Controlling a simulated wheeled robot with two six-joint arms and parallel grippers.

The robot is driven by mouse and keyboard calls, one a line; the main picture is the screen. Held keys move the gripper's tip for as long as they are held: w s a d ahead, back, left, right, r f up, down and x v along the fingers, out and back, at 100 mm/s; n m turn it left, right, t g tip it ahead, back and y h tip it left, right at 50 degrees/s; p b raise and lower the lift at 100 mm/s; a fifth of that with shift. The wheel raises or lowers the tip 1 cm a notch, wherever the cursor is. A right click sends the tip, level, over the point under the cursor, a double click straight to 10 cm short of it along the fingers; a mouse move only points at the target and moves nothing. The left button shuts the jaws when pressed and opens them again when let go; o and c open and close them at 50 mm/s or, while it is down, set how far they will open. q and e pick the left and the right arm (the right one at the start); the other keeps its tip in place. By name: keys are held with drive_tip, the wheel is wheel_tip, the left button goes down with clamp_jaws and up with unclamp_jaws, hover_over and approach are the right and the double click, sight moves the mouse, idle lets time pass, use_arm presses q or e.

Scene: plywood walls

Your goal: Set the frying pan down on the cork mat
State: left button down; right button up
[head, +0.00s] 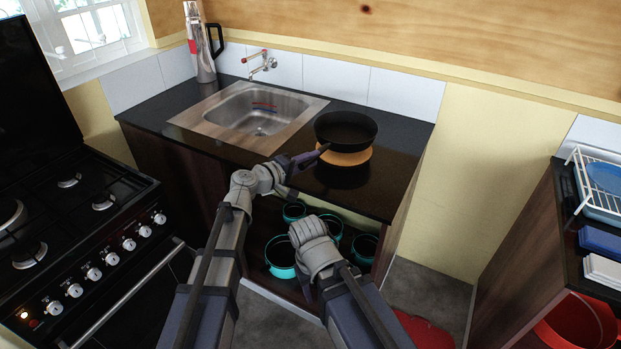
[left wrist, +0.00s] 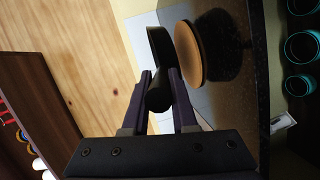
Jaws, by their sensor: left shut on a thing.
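The black frying pan (head: 346,131) is over the round cork mat (head: 347,158) on the dark counter. My left gripper (head: 311,157) is shut on the pan's handle, at the near left side of the pan. In the left wrist view the handle (left wrist: 158,100) sits between the two fingers, and the pan (left wrist: 159,42) appears slightly above the mat (left wrist: 188,52), with a narrow gap. The mat's near edge shows below the pan; the pan hides its far part. My right arm is low in front of the cabinet; its gripper fingers do not show.
A steel sink (head: 255,112) lies left of the pan, with a flask (head: 201,45) behind it. Teal-rimmed pots (head: 281,255) stand on the open shelf below. A black stove (head: 85,220) is at left. The counter's right end is clear.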

use_arm(q)
wheel_tip(320, 180, down, 4)
drive_tip(key=b, duration=0.3)
drive_tip(key=shift+r+b, duration=0.1)
drive_tip(key=shift+b, duration=0.3)
drive_tip(key=shift+r, duration=0.1)
drive_tip(key=c, duration=1.2)
unclamp_jaws()
drive_tip(key=shift+f, duration=0.2)
drive_tip(key=o, duration=0.5)
drive_tip(key=shift+r, duration=0.1)
